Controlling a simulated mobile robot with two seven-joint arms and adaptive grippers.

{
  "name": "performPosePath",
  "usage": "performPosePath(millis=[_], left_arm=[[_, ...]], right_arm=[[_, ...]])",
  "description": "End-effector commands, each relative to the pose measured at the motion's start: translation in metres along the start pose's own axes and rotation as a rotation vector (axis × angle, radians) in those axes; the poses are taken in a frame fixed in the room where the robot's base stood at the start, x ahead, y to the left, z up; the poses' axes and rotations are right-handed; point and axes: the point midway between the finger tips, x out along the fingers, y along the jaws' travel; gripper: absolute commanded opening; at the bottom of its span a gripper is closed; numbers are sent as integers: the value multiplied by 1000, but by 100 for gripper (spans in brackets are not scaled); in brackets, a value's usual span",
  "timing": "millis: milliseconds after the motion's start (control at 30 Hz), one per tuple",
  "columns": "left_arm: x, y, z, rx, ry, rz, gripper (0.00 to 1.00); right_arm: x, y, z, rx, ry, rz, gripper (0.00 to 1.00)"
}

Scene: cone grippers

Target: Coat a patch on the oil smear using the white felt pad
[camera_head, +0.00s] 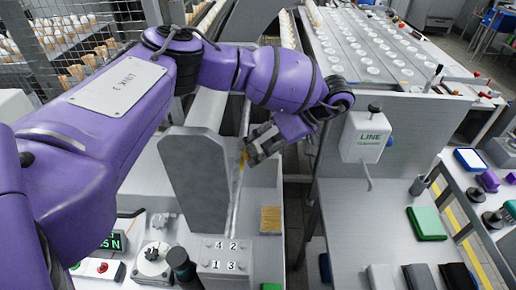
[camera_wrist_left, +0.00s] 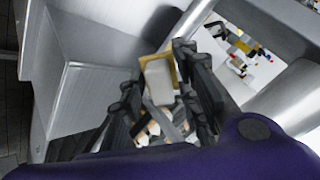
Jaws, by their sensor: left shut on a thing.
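My left gripper (camera_head: 262,148) reaches in from the left and is at the upright grey metal panel in the middle of the head view. In the left wrist view, its dark fingers (camera_wrist_left: 160,100) are shut on a pale block with a tan edge, which looks like the white felt pad (camera_wrist_left: 160,82). In the head view the pad is mostly hidden by the fingers. A thin yellowish streak (camera_head: 242,162), maybe the oil smear, shows beside the fingertips. I cannot tell whether the pad touches it. My right gripper is not in view.
A tan bristly block (camera_head: 270,219) and a numbered box (camera_head: 224,257) stand below the gripper. A white LINE box (camera_head: 366,136) is to the right. A side bench holds a green pad (camera_head: 426,223) and a blue-rimmed white pad (camera_head: 470,158). A wire cage (camera_head: 70,40) is behind the arm.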

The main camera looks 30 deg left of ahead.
Motion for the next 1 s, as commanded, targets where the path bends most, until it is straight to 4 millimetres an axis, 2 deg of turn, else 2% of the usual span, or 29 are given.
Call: performPosePath(millis=[1000], left_arm=[[16, 0, 0, 0, 1, 0, 10]], right_arm=[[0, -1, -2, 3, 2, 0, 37]])
